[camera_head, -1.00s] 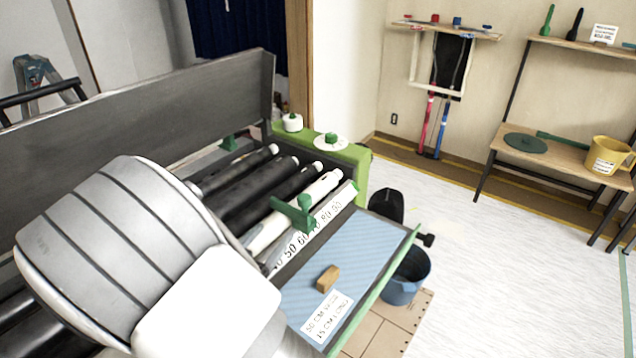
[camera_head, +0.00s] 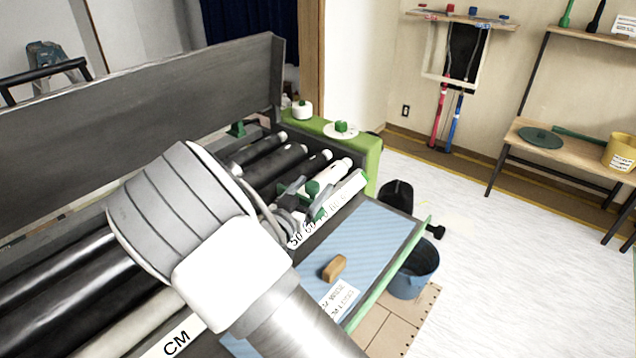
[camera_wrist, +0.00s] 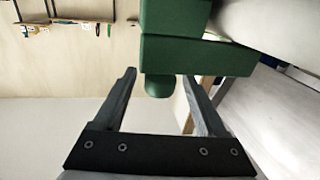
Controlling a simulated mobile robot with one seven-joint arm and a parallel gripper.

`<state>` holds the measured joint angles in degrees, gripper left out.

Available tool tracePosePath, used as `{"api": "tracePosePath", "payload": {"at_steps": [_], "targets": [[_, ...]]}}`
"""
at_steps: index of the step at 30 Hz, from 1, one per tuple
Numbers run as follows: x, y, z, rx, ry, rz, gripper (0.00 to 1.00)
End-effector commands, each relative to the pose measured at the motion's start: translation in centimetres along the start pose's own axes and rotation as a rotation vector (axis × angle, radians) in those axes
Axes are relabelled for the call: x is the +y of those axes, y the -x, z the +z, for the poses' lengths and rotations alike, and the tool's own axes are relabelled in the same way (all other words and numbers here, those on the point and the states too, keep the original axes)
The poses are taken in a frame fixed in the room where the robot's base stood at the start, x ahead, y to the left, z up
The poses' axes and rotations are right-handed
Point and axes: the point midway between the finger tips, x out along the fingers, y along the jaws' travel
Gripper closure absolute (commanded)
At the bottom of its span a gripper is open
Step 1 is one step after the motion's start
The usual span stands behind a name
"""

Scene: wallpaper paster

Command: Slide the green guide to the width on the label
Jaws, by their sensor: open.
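The green guide (camera_head: 313,188) sits on the roller by the white width scale (camera_head: 345,194), its arm near the 70 mark, though my gripper partly hides it. The wrist view shows the guide as a large green block (camera_wrist: 195,55), with its rounded knob (camera_wrist: 160,86) between my fingers. My gripper (camera_head: 300,196) is open around the knob; visible gaps show on both sides in the wrist view (camera_wrist: 160,78). The white label (camera_head: 340,297) lies on the blue striped paper (camera_head: 365,240); it reads 50 cm wide, 15 cm long in the earlier view.
A wooden block (camera_head: 334,267) rests on the blue paper. Dark rollers (camera_head: 275,165) run alongside the guide, and a tall grey panel (camera_head: 150,115) stands behind. A green end housing (camera_head: 365,155) closes the right end. A blue bucket (camera_head: 415,270) stands below the front edge.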

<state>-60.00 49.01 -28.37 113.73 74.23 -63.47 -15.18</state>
Motion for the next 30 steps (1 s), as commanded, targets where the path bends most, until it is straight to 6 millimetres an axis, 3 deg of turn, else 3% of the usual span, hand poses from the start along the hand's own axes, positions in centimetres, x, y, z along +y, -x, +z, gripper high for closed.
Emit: {"api": "tracePosePath", "payload": {"at_steps": [6,17,30], "targets": [[0.0,-2.7,0.0,0.001,0.0,0.0,0.26],[0.0,-3.2,0.0,0.0,0.0,-0.001,0.26],[0.0,-3.2,0.0,0.0,0.0,-0.001,1.0]]}}
